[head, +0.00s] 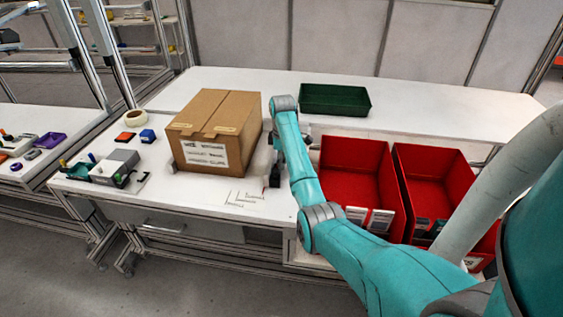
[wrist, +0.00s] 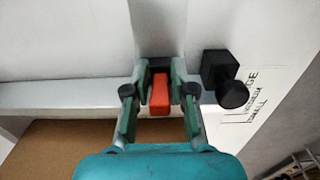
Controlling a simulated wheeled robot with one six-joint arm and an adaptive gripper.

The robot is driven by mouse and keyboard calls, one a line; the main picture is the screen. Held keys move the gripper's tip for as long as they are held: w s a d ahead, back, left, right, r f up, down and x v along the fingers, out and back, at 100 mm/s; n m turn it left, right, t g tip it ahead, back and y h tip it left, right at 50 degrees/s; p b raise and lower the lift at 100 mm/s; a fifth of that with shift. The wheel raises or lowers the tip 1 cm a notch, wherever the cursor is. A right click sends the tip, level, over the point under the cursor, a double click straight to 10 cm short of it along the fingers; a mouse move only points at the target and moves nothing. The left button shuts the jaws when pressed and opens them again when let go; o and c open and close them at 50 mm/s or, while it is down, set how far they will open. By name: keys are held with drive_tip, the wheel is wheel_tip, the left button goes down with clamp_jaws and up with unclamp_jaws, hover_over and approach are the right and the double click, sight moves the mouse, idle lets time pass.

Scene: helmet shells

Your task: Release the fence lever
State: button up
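The orange-red lever (wrist: 160,94) stands at a black mount on the grey metal fence (wrist: 70,94) in the wrist view. My gripper (wrist: 160,88) is open, with one green finger on each side of the lever and a visible gap to it. I cannot tell how deep the fingertips reach. A black knob (wrist: 233,94) on a square black block sits right of the lever, outside the fingers. In the head view, my arm hides the lever and most of the gripper. The fence (head: 262,158) shows partly there, beside the cardboard box.
The cardboard box (head: 214,133) stands close left of my arm. Two red bins (head: 352,150) are to the right and a green tray (head: 334,88) is behind. Small parts lie at left.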

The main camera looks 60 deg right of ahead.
clamp_jaws()
drive_tip(key=shift+w+a+r+g, duration=0.1)
drive_tip(key=shift+w+g, duration=0.1)
drive_tip(key=shift+g, duration=0.3)
drive_tip(key=shift+g+h, duration=0.3)
drive_tip(key=o, duration=0.6)
unclamp_jaws()
drive_tip(key=shift+c, duration=0.2)
drive_tip(key=shift+s, duration=0.1)
